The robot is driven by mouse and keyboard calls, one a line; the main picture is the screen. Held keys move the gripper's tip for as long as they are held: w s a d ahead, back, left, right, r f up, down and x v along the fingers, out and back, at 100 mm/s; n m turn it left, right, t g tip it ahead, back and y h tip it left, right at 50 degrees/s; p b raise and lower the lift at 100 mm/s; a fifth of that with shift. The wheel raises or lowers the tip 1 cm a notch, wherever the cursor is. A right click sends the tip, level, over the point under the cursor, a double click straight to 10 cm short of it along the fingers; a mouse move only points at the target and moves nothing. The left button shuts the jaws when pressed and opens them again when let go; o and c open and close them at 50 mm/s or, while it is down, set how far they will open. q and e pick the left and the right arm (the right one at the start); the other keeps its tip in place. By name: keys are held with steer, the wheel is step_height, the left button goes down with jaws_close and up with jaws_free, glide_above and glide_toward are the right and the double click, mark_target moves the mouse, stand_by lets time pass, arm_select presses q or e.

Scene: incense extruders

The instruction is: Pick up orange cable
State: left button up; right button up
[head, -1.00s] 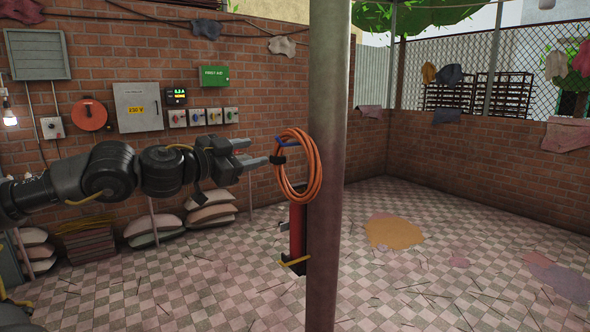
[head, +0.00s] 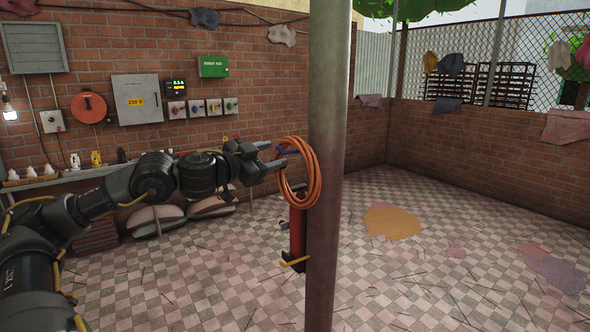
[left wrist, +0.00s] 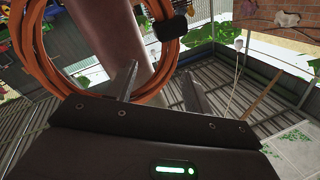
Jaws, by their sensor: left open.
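The orange cable (head: 317,175) is a round coil hanging on the near-left side of a grey pole (head: 330,80), with a blue piece at its upper part. My left gripper (head: 280,156) is open and empty at the upper left of the coil. Its fingertips overlap the coil's edge in the head view. In the left wrist view, the two fingers (left wrist: 160,88) are apart, with the cable (left wrist: 165,64) passing behind and between them; I cannot tell whether they touch. A black strap (left wrist: 170,27) sits on the coil there. My right gripper is not in view.
A red device (head: 297,232) with a yellow handle is on the pole below the coil. The checkered floor to the right is mostly clear.

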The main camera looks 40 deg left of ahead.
mark_target(279, 158)
arm_select(q)
steer(key=w+p, duration=0.2)
steer(key=w, duration=0.1)
steer(key=shift+w+a+r, duration=0.1)
steer(key=shift+w+r, duration=0.2)
steer(key=shift+r, duration=0.05)
steer(key=shift+w+f+p, duration=0.2)
steer(key=shift+w+p, duration=0.2)
steer(key=shift+w, duration=0.15)
steer(key=shift+s, duration=0.1)
steer(key=shift+c, duration=0.4)
jaws_close()
steer(key=shift+r, duration=0.1)
